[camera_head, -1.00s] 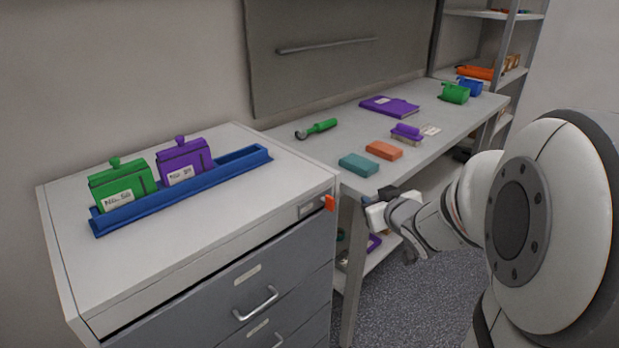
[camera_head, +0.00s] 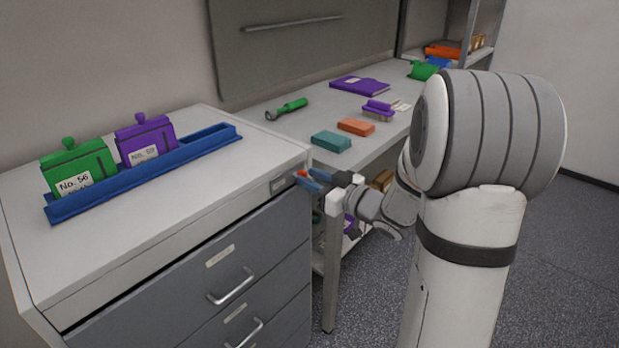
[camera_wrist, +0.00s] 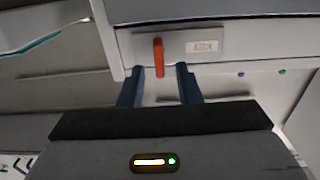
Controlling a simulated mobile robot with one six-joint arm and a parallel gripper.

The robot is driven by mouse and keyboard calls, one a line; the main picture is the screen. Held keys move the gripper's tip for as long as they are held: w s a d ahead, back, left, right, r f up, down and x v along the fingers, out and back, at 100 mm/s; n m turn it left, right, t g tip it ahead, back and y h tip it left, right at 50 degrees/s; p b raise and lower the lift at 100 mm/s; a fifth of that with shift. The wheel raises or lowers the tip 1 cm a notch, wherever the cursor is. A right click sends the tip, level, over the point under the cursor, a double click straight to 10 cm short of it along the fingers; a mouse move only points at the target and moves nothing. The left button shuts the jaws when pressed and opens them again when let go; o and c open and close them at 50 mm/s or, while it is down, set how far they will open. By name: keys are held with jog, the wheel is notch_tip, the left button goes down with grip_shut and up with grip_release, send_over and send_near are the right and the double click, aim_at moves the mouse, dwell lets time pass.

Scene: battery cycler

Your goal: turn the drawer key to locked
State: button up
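The orange drawer key (camera_head: 301,174) sits on the lock plate (camera_head: 280,184) at the upper right corner of the drawer cabinet (camera_head: 150,255). In the wrist view the key (camera_wrist: 158,57) points along the picture's vertical, on a pale plate with a small label (camera_wrist: 202,47). My gripper (camera_wrist: 160,70) is open, with one blue finger on each side of the key's lower end. Gaps show on both sides, so the fingers do not grip it. In the head view my gripper (camera_head: 311,180) is right at the key.
A blue rack (camera_head: 150,174) with green and purple pouches stands on the cabinet. The workbench (camera_head: 330,111) to the right holds a teal block (camera_head: 331,142), an orange block (camera_head: 356,127) and a green torch (camera_head: 288,109). The bench leg (camera_head: 333,270) is close to my gripper.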

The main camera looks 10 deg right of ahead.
jog(key=shift+x, duration=0.8)
grip_shut()
